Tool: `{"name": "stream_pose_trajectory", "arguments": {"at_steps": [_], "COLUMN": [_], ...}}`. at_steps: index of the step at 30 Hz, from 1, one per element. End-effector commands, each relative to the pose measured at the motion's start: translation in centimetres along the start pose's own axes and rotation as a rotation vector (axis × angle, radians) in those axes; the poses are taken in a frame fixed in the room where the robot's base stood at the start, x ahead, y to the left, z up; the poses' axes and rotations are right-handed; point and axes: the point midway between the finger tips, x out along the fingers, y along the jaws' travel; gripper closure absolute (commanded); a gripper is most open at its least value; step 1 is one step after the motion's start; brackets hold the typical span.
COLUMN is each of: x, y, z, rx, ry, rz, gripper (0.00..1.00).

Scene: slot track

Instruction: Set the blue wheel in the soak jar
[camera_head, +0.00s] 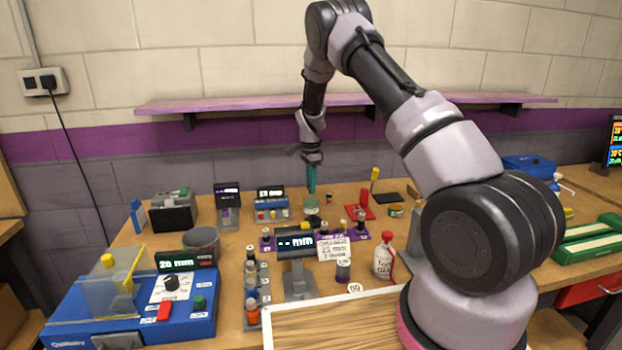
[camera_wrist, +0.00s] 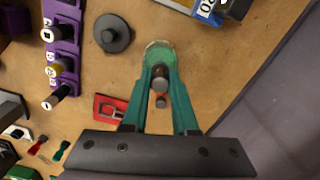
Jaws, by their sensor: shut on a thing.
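My gripper (camera_head: 312,186) points down with its teal fingers at the back middle of the bench. It is shut on a small dark grey-brown cylindrical part (camera_wrist: 159,74), seen between the fingers in the wrist view. I cannot tell from its colour whether this is the blue wheel. A round, pale glass-like jar (camera_head: 311,205) is right below the fingertips; its rim also shows in the wrist view (camera_wrist: 159,46). The fingers cover much of it. A dark round disc with a knob (camera_wrist: 113,34), like a lid, lies on the bench beside it.
A purple rack (camera_wrist: 63,52) with several labelled pegs stands near the jar. A red tray (camera_head: 358,211) lies to the right. A display on a stand (camera_head: 297,245) and a blue machine (camera_head: 140,308) stand nearer. A purple shelf (camera_head: 250,103) runs behind my arm.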

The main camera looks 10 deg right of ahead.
Motion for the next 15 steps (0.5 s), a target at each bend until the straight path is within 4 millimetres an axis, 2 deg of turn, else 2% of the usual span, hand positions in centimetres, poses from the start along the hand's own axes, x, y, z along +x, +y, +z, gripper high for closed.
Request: {"name": "stream_pose_trajectory", "arguments": {"at_steps": [6,15], "x": [2.0,4.0], "y": [0.0,0.0], "z": [0.0,0.0], "rx": [0.0,0.0], "ry": [0.0,-0.001], "rz": [0.001,0.0], "gripper": [1.0,1.0]}}
